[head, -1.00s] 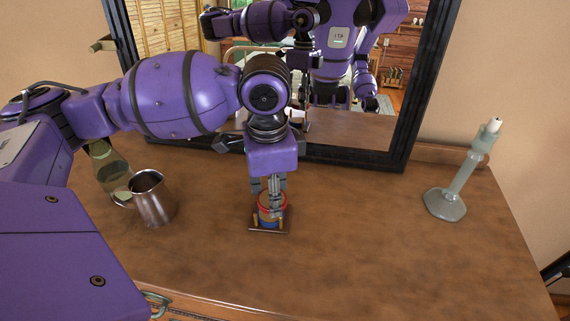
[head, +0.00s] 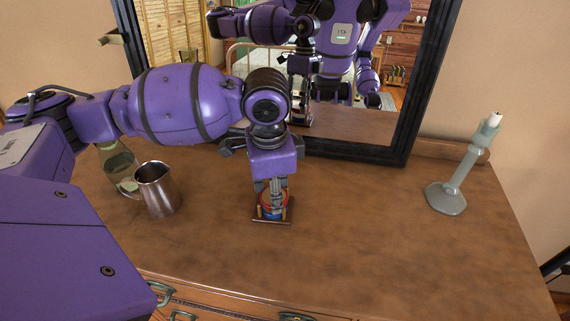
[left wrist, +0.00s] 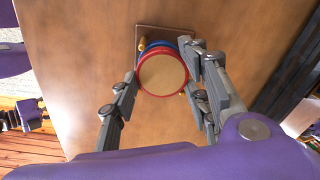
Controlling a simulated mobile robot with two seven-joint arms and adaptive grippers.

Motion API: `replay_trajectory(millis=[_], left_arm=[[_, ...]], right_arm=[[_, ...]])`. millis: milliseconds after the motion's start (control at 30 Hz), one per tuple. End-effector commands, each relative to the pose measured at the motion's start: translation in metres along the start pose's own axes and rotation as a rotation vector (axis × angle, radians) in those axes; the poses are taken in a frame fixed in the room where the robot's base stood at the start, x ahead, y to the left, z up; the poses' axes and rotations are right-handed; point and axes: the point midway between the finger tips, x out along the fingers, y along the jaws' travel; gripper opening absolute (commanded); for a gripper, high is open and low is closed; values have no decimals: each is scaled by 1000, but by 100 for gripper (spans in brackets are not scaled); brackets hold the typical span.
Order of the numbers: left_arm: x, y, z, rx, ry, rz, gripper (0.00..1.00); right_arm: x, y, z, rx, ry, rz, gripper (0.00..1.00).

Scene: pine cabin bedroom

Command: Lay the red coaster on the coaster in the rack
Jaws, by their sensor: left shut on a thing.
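The red coaster (left wrist: 163,76) is a round disc with a pale tan face and a red rim; it also shows in the head view (head: 268,197). My left gripper (left wrist: 161,88) is shut on it, one finger at each side, and holds it flat over the rack. The rack (head: 272,221) is a small dark square base with yellow pegs on the dresser. A blue coaster (left wrist: 158,44) lies in it, mostly hidden under the red one. I cannot tell whether the two coasters touch. My right gripper is not in view.
A metal jug (head: 157,190) and a glass vessel (head: 119,166) stand left of the rack, below my left arm. A pale candlestick (head: 459,180) stands at the right. The mirror (head: 350,148) rises behind. The dresser top right of the rack is clear.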

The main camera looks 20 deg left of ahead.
Motion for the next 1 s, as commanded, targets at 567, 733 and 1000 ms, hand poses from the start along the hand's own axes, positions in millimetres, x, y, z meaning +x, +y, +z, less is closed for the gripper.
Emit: replay_trajectory(millis=[567,733,1000], left_arm=[[16,10,6,3,-22,37,61],[-11,8,4,2,-19,32,61],[-75,6,3,2,-17,29,61]], right_arm=[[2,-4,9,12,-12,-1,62],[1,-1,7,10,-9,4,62],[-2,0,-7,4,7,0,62]])
